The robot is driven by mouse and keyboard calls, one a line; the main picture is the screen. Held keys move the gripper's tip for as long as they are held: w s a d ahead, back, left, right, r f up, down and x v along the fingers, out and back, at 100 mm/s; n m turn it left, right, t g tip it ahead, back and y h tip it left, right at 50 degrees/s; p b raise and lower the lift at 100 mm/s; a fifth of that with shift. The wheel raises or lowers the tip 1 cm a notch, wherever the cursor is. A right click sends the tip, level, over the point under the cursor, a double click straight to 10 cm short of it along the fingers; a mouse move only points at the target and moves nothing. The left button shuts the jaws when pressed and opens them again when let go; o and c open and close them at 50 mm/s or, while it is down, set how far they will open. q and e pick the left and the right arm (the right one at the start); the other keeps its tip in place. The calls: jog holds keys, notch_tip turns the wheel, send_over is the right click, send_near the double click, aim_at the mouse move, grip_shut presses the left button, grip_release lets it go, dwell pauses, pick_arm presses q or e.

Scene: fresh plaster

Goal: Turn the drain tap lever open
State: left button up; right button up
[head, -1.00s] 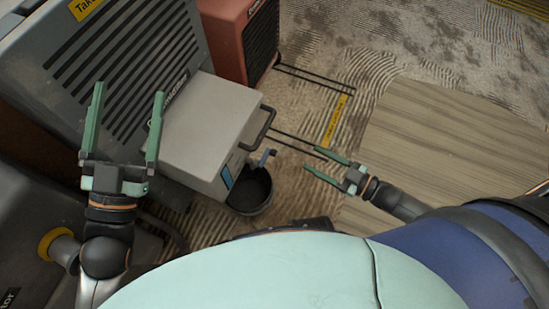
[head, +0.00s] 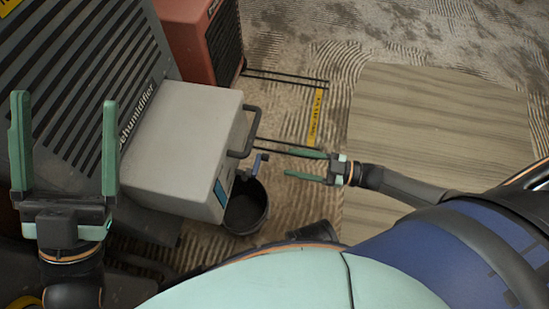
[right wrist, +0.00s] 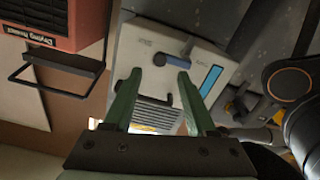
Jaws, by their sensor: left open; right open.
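The drain tap lever (head: 258,161) is a small blue bar on the front of a pale grey tank (head: 172,138), above a black bucket (head: 246,212). My right gripper (head: 305,164) is open and empty, to the right of the lever and apart from it. The right wrist view shows the blue lever (right wrist: 178,61) beyond my right fingertips (right wrist: 159,74), beside a dark round knob and a blue strip. My left gripper (head: 65,100) is open and empty, in front of the grey dehumidifier (head: 90,60) at the left.
A black handle (head: 246,134) sticks out from the tank front above the tap. A red heater (head: 200,38) stands behind. A wooden board (head: 440,120) lies clear at right.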

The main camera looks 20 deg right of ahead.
aim_at(258, 165)
jog(key=b+x, duration=0.1)
jog(key=x, duration=0.5)
jog(key=shift+c, duration=0.4)
grip_shut()
